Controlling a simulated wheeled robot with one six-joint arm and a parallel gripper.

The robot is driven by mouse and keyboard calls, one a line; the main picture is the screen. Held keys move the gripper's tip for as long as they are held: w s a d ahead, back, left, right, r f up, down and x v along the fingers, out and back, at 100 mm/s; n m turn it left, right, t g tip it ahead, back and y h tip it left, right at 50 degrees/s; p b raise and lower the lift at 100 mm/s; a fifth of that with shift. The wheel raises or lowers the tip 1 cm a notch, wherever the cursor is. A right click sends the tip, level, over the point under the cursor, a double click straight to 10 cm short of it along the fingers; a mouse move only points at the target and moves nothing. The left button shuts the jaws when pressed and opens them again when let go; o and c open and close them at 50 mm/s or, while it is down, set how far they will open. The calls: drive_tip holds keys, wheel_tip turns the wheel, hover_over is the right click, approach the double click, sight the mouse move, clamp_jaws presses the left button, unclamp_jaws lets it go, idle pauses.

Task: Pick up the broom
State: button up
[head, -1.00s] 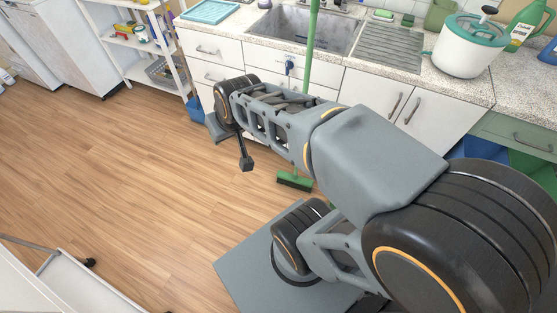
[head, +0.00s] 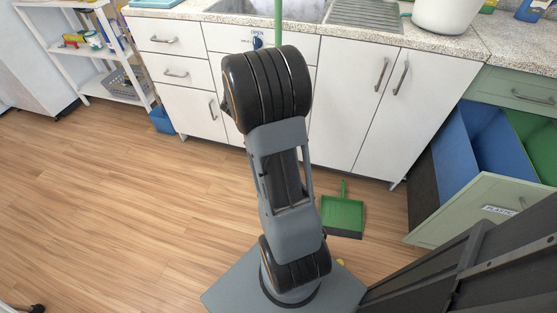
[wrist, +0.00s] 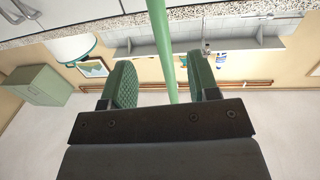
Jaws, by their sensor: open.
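The broom's green handle (head: 278,24) rises in front of the sink in the head view. Its lower part and brush are hidden behind my arm. In the wrist view the handle (wrist: 161,40) runs from the top edge down between the two green pads of my gripper (wrist: 160,62). The pads stand apart on either side of it, with a gap to each, nearer the right pad. My gripper is open and holds nothing. I cannot tell how deep the handle sits between the pads. In the head view my gripper is hidden behind my arm.
A green dustpan (head: 343,216) lies on the floor right of my arm. White cabinets (head: 345,105) and the counter (head: 440,38) stand close behind. An open green bin drawer (head: 480,215) juts out at the right. Wooden floor (head: 100,210) is clear at the left.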

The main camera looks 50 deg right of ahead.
drive_tip(key=b+x, duration=0.1)
drive_tip(key=x, duration=1)
drive_tip(key=shift+d+b, duration=0.35)
drive_tip(key=shift+w, duration=0.15)
drive_tip(key=shift+c, duration=0.5)
drive_tip(key=c, duration=0.9)
clamp_jaws()
